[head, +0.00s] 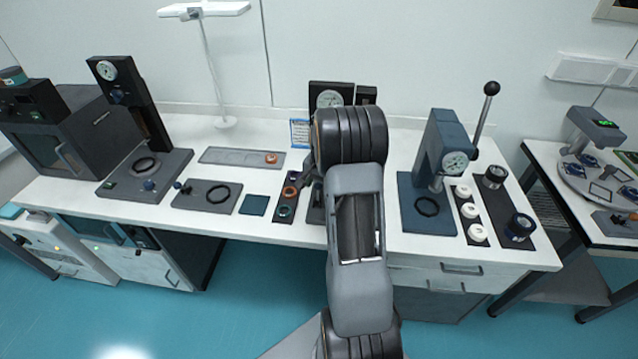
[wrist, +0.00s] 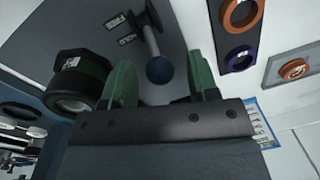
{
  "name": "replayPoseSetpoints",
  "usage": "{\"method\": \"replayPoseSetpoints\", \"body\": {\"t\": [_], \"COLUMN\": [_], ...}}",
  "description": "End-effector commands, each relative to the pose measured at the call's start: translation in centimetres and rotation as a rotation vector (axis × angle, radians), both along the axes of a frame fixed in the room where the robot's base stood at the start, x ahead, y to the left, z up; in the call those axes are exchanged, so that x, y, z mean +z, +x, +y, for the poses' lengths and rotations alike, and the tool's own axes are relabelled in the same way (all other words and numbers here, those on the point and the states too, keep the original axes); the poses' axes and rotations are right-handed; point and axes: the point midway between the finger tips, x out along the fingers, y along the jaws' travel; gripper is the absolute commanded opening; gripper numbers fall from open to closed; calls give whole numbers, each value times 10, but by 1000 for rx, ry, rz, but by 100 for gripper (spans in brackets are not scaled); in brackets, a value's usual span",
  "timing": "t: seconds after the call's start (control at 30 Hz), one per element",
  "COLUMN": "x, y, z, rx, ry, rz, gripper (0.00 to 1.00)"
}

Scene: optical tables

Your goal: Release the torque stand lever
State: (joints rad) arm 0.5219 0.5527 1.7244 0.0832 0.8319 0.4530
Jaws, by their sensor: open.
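In the wrist view a lever (wrist: 151,40) with a grey shaft and a dark blue ball knob (wrist: 160,69) stands out from a grey plate (wrist: 90,24) with small labels. My gripper (wrist: 161,58) is open, with one green finger on each side of the knob. There is a visible gap on the right; contact with the knob cannot be told. A black and green cylinder (wrist: 80,80) is beside the left finger. In the head view my arm hides most of the central stand, leaving its gauge (head: 330,98) visible; the lever is hidden there.
A dark strip with coloured rings (head: 289,196) lies left of my arm. A blue press (head: 440,150) with a tall black-knobbed handle (head: 486,115) stands to the right. White parts (head: 469,211) sit beside it. A gauge stand (head: 128,105) is at left.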

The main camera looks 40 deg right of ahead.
Motion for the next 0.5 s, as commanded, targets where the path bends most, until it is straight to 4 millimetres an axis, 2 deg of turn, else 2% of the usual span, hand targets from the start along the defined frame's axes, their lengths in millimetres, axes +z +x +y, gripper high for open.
{"method": "replayPoseSetpoints", "body": {"t": [0.2, 0.5], "x": [0, 0], "y": [0, 0], "z": [0, 0], "rx": [0, 1], "ry": [0, 0], "rz": [0, 0], "gripper": [52, 24]}}
